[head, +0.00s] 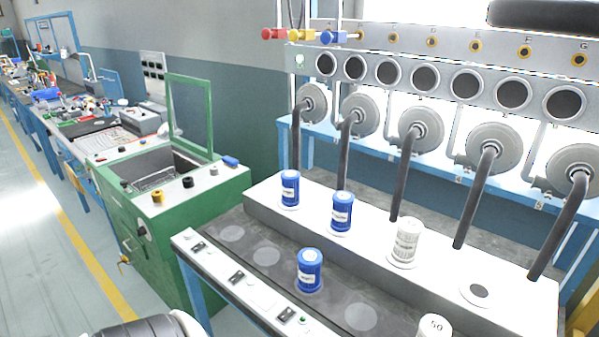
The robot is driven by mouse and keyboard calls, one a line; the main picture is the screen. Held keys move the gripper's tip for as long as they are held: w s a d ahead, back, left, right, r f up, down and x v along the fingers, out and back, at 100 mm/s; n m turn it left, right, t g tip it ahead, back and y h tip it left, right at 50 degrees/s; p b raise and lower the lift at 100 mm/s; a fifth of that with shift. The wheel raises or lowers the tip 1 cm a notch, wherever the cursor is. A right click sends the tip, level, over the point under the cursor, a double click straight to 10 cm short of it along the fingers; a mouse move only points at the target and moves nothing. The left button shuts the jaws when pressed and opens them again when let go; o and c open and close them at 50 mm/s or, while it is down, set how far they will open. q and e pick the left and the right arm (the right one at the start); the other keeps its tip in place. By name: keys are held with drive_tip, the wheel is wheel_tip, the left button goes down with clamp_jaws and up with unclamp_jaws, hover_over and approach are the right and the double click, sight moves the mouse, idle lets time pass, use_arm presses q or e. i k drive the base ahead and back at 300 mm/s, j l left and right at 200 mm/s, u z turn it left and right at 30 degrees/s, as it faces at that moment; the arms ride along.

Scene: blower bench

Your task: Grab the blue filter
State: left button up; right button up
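Three blue filters are in the head view. One blue filter (309,270) stands upright on the dark front strip of the bench. Two more, a left one (290,188) and a right one (341,213), stand upright on the raised white ledge behind it. A white filter (406,240) stands on the same ledge to their right. Another white cylinder (433,326) marked 50 is cut off by the bottom edge. Neither gripper shows; a black and white part at the bottom edge looks like my arm.
Dark pipes (400,180) rise from the ledge to round grey blowers (420,124). The ledge has an empty round spot (479,292); the front strip has several pale discs (266,256). A green machine (180,205) with a raised frame stands left of the bench.

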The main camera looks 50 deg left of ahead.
sight(290, 178)
drive_tip(key=i+u, duration=0.1)
drive_tip(key=u, duration=0.3)
drive_tip(key=i+u, duration=0.1)
drive_tip(key=u, duration=0.25)
drive_tip(key=i+l+u, duration=0.1)
drive_tip(key=u, duration=0.3)
